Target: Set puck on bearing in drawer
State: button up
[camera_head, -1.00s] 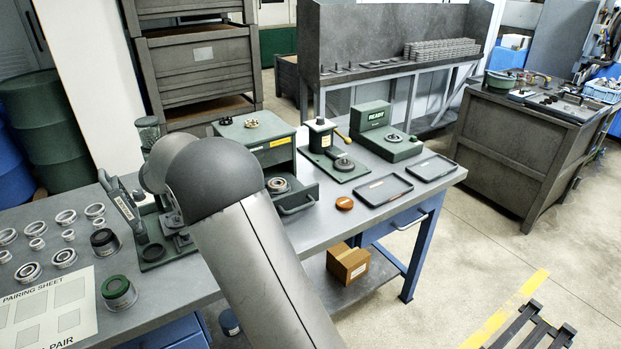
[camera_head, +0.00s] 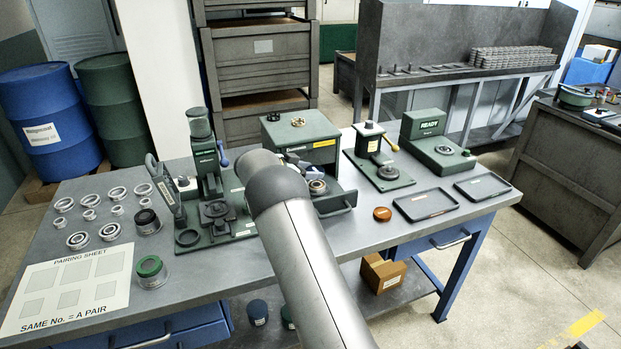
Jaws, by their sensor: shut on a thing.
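The green bench unit (camera_head: 305,140) has its drawer (camera_head: 338,205) pulled out at the front. A metal ring bearing (camera_head: 317,188) sits in the drawer, with a brownish centre. My gripper (camera_head: 312,174) shows only in part, just above the bearing and behind my arm's elbow. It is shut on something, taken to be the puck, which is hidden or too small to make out. I cannot tell whether the held thing touches the bearing. An orange-brown disc (camera_head: 382,214) lies on the bench right of the drawer.
A green press (camera_head: 207,170) stands left of my arm. A stamping tool (camera_head: 378,165), a green READY unit (camera_head: 432,140) and two dark trays (camera_head: 427,204) stand right. Several bearing rings (camera_head: 79,239) and a pairing sheet (camera_head: 65,290) lie at the left.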

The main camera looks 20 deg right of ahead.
jog(key=shift+w+d+f, duration=0.3)
jog(key=shift+f, duration=0.1)
jog(key=shift+w+d+f, duration=0.1)
jog(key=shift+d+f, duration=0.05)
jog(key=shift+f, duration=1.6)
jog(key=shift+f, duration=0.1)
jog(key=shift+f, duration=0.1)
jog(key=o, duration=1)
jog(key=shift+c, duration=0.2)
